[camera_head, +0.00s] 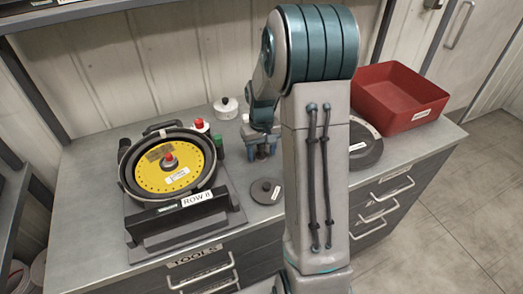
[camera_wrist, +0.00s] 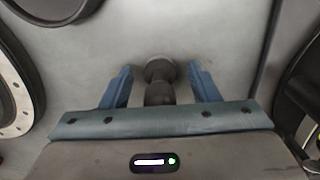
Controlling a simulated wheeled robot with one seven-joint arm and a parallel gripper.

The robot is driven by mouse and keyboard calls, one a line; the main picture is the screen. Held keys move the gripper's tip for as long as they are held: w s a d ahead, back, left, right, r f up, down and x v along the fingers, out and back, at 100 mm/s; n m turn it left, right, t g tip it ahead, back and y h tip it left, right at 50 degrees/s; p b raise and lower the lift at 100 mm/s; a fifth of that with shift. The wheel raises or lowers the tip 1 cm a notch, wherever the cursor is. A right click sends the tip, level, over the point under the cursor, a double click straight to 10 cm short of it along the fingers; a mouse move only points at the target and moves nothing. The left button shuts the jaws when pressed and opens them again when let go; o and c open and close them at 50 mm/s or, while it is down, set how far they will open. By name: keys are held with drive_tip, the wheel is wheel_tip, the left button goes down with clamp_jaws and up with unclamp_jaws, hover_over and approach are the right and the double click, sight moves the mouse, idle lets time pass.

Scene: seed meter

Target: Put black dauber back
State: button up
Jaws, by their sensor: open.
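In the wrist view a dark, round-ended piece (camera_wrist: 159,92), which looks like the black dauber, stands out from the grey worktop between the two blue fingers of my gripper (camera_wrist: 160,82). The fingers are open, with a gap on each side of it. In the head view my gripper (camera_head: 262,150) is low over the worktop, right of the yellow seed plate. The dauber cannot be made out there, behind or among the fingers. Its place of return cannot be told from these frames.
The seed meter with its yellow plate (camera_head: 150,180) stands left on the worktop (camera_head: 95,150). Red-topped (camera_head: 201,126) and green (camera_head: 219,147) pieces, a white pot (camera_head: 226,112) and a black lid (camera_head: 266,191) surround my gripper. A dark round part (camera_head: 365,150) and red bin (camera_head: 400,100) are right.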

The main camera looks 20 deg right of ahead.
wheel_tip(320, 180, up, 11)
drive_tip(key=shift+b, duration=0.45)
drive_tip(key=shift+s+a+r, duration=0.1)
drive_tip(key=shift+s+r, duration=0.05)
drive_tip(key=shift+r, duration=0.45)
drive_tip(key=s+a+r+t, duration=0.1)
drive_tip(key=s+a, duration=0.4)
drive_tip(key=s, duration=0.5)
drive_tip(key=s+a+r+t, duration=0.1)
drive_tip(key=s+a, duration=0.4)
drive_tip(key=s, duration=0.5)
drive_tip(key=shift+s+n+t, duration=0.3)
drive_tip(key=shift+s+t, duration=0.05)
drive_tip(key=shift+t, duration=0.15)
drive_tip(key=c, duration=0.4)
drive_tip(key=shift+a, duration=0.15)
